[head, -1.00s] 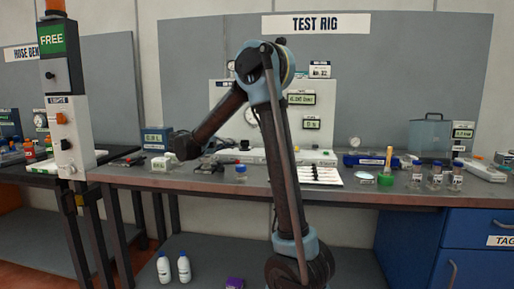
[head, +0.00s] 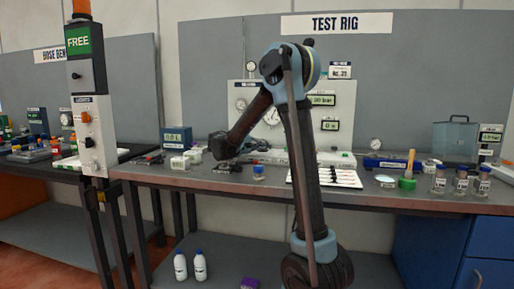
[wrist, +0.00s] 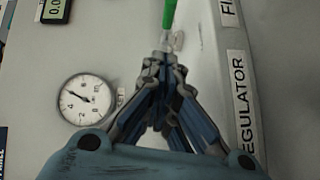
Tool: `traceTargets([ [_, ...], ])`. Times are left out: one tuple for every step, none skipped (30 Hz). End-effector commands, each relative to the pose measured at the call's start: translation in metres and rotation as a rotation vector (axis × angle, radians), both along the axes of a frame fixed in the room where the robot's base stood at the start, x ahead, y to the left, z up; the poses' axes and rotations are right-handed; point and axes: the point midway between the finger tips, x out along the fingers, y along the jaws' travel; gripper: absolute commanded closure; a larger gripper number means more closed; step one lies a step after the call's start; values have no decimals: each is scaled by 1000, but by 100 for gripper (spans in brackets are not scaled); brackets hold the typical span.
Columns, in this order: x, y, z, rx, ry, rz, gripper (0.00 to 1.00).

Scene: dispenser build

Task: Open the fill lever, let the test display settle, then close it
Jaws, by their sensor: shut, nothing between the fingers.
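In the wrist view my gripper (wrist: 165,62) is shut and empty. A green lever handle (wrist: 169,15) with a pale metal stem lies just beyond the fingertips, beside a label beginning "FI". I cannot tell whether the fingers touch the stem. A small green display (wrist: 55,9), cut off by the frame edge, reads about 0.0. In the head view the test rig panel (head: 343,92) stands behind my arm, with a bar display (head: 322,99) and a seconds display (head: 330,125). My forearm hides part of the panel; the fingers and lever cannot be made out there.
A round gauge (wrist: 87,100) and a REGULATOR label (wrist: 240,100) flank my gripper. A signal post (head: 88,120) stands at left.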

Motion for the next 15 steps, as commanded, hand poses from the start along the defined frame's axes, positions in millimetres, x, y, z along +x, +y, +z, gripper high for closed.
traceTargets([
  [4,-9,-1,0,0,-2,100],
  [6,-13,-2,0,1,-3,100],
  [6,-19,-3,-1,0,-3,100],
  [4,-23,-4,0,0,-1,100],
  [2,-27,-5,0,0,-1,100],
  [0,-32,-6,0,0,-1,100],
  [-1,-35,-7,0,0,-1,100],
  [-2,-38,-7,0,0,-2,100],
  [-3,-41,-8,0,0,-1,100],
  [-4,-43,-8,0,0,-1,100],
  [-4,-45,-9,0,0,0,100],
  [-5,-47,-9,0,0,0,100],
  [-5,-48,-9,0,0,1,100],
  [-6,-49,-10,0,0,1,100],
  [-6,-50,-10,0,0,1,100],
])
